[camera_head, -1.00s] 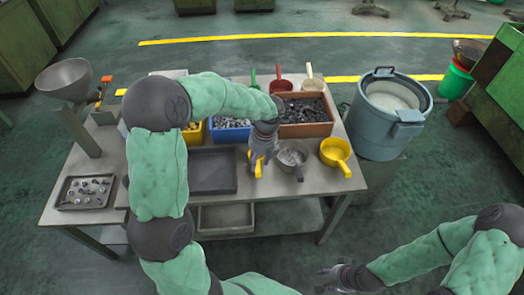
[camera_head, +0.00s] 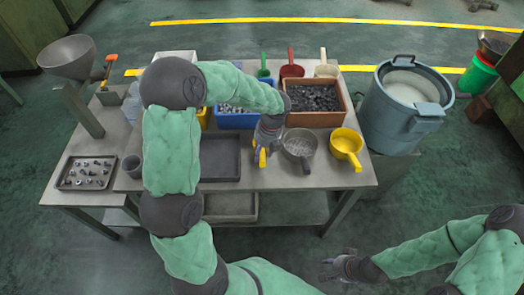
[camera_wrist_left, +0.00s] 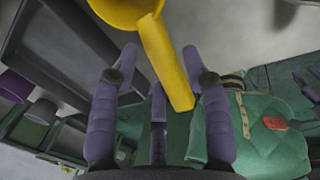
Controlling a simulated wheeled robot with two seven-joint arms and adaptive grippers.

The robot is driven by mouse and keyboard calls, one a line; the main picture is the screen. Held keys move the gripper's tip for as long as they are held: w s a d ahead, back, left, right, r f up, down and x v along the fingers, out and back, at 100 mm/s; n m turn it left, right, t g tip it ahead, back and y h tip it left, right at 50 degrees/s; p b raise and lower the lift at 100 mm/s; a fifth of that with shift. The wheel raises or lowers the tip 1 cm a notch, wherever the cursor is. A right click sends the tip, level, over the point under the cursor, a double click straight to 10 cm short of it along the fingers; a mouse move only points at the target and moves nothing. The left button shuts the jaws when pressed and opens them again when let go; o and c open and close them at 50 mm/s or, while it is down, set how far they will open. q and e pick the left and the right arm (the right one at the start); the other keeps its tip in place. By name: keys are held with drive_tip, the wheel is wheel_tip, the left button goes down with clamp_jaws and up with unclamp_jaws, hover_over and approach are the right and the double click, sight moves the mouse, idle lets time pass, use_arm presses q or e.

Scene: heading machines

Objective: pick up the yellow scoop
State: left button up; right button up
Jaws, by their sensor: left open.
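A yellow scoop (camera_wrist_left: 170,60) shows in the left wrist view, its bowl at the top edge and its handle slanting down between the fingers. My left gripper (camera_wrist_left: 160,75) is open around this handle. In the head view my left gripper (camera_head: 263,155) is low at the table's front, with a bit of yellow showing at its fingers; it hides most of that scoop. A second yellow scoop (camera_head: 346,144) lies to the right, handle toward the front edge. My right gripper (camera_head: 328,269) is empty, fingers apart, in front of the table.
A grey scoop (camera_head: 299,143) lies between my left gripper and the second yellow scoop. A dark tray (camera_head: 220,158) is to the left. Behind are a blue bin (camera_head: 236,122) and an orange-brown bin (camera_head: 316,119). A large blue-grey tub (camera_head: 402,105) stands at the right.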

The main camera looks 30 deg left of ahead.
use_arm(q)
drive_tip(key=f, duration=0.2)
drive_tip(key=f+b, duration=0.1)
drive_tip(key=shift+s+a, duration=0.2)
drive_tip(key=shift+a, duration=0.05)
clamp_jaws()
drive_tip(key=shift+r, duration=0.1)
drive_tip(key=shift+r, duration=0.1)
drive_tip(key=shift+r+p, duration=0.45)
drive_tip(key=shift+r, duration=0.05)
wheel_tip(320, 180, up, 2)
drive_tip(key=shift+r+p, duration=0.1)
drive_tip(key=shift+p, duration=0.65)
drive_tip(key=s+d+r+p, duration=0.5)
drive_tip(key=d+r, duration=0.4)
drive_tip(key=d, duration=0.3)
drive_tip(key=shift+s+d+r, duration=0.3)
drive_tip(key=shift+s+d, duration=0.05)
drive_tip(key=shift+s, duration=0.2)
